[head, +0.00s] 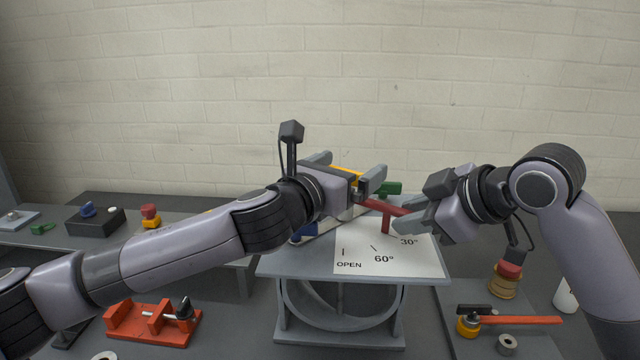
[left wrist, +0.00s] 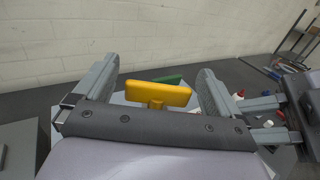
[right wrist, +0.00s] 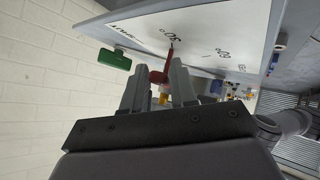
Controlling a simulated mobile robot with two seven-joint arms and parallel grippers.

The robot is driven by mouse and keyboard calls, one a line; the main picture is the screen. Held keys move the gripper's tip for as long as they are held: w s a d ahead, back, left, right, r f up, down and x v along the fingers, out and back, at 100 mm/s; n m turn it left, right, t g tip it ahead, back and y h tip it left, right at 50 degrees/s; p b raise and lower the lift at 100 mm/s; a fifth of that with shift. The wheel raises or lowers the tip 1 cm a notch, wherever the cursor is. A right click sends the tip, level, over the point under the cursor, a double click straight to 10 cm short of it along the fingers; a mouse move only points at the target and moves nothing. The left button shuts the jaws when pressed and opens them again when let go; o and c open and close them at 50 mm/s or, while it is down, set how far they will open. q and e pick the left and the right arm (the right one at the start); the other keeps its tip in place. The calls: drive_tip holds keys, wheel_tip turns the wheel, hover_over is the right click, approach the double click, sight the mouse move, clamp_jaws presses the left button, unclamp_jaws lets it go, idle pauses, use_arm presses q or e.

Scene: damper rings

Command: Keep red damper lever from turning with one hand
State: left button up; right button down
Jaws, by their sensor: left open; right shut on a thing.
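The red damper lever (head: 387,220) stands on a white dial plate (head: 372,262) marked OPEN, 60° and 30°. My right gripper (head: 408,222) is shut on the lever's arm from the right. In the right wrist view the red lever (right wrist: 170,62) runs between the fingers, its foot near the 30° mark. My left gripper (head: 368,182) is open behind and left of the lever. A yellow handle (left wrist: 158,96) stands between its spread fingers, apart from both; it shows partly in the head view (head: 347,175). The left arm hides part of the stand.
A green handle (head: 389,187) is close behind the red lever. A blue part (head: 303,232) shows under my left arm. An orange clamp fixture (head: 152,325) is at front left. A red-handled tool (head: 520,320) and a grey ring (head: 507,344) lie at right.

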use_arm(q)
drive_tip(key=v, duration=1)
drive_tip(key=shift+s+a, duration=0.2)
drive_tip(key=shift+s, duration=0.05)
use_arm(e)
drive_tip(key=shift+c, duration=2.4)
unclamp_jaws()
drive_tip(key=shift+v, duration=4)
use_arm(q)
drive_tip(key=shift+f, duration=0.1)
